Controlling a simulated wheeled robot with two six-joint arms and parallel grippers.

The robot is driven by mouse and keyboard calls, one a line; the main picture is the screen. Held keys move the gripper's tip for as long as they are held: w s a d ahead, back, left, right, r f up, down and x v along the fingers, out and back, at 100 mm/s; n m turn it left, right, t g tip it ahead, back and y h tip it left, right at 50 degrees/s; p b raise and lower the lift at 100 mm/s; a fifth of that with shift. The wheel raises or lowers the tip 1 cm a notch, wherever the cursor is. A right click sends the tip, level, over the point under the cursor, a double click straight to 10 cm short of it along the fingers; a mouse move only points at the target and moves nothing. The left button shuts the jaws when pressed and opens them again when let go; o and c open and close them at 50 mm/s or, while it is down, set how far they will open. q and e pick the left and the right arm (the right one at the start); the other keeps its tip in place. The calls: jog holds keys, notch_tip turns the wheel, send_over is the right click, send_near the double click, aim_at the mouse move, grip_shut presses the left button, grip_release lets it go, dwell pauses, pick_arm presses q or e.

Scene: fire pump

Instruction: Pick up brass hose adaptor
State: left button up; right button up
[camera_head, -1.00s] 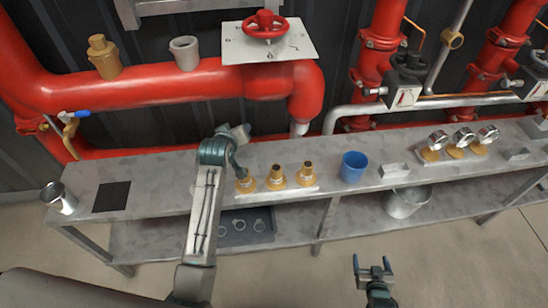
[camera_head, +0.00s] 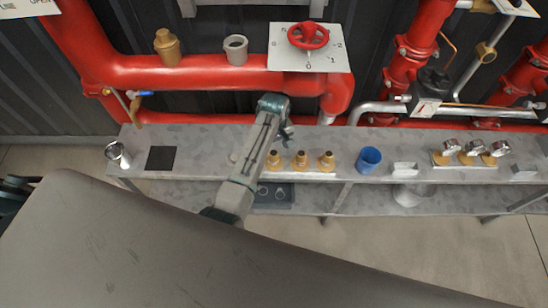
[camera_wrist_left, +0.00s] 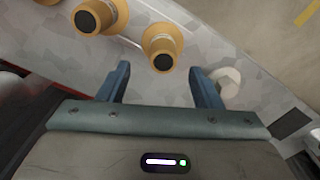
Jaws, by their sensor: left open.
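Three brass hose adaptors stand in a row on a pale plate on the grey bench: left (camera_head: 274,161), middle (camera_head: 300,160) and right (camera_head: 327,162). My left gripper (camera_head: 287,130) is over the bench, just behind the left end of the row; the forearm passes beside the left adaptor. In the left wrist view my left gripper (camera_wrist_left: 163,84) is open and empty. One adaptor (camera_wrist_left: 163,46) shows just beyond the gap between its fingertips, with another (camera_wrist_left: 99,16) further left and a third cut off at the top edge. My right gripper is not in view.
A blue cup (camera_head: 369,160) stands right of the adaptors. Gauges (camera_head: 470,151) are further right. A metal cup (camera_head: 117,154) and black square (camera_head: 160,158) are at left. A pale round piece (camera_wrist_left: 226,82) lies by the right finger. Red pipes (camera_head: 200,72) run behind the bench.

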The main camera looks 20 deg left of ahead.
aim_at(273, 153)
pick_arm(q)
jog(key=f, duration=0.2)
jog(key=f+p, duration=0.1)
jog(key=f, duration=0.2)
jog(key=shift+s+a+f, duration=0.1)
jog(key=shift+s+f, duration=0.15)
jog(key=shift+f, duration=0.4)
jog(key=c, duration=1.1)
jog(key=shift+c, duration=0.8)
jog(key=shift+r+p, duration=0.1)
jog(key=shift+p, duration=0.2)
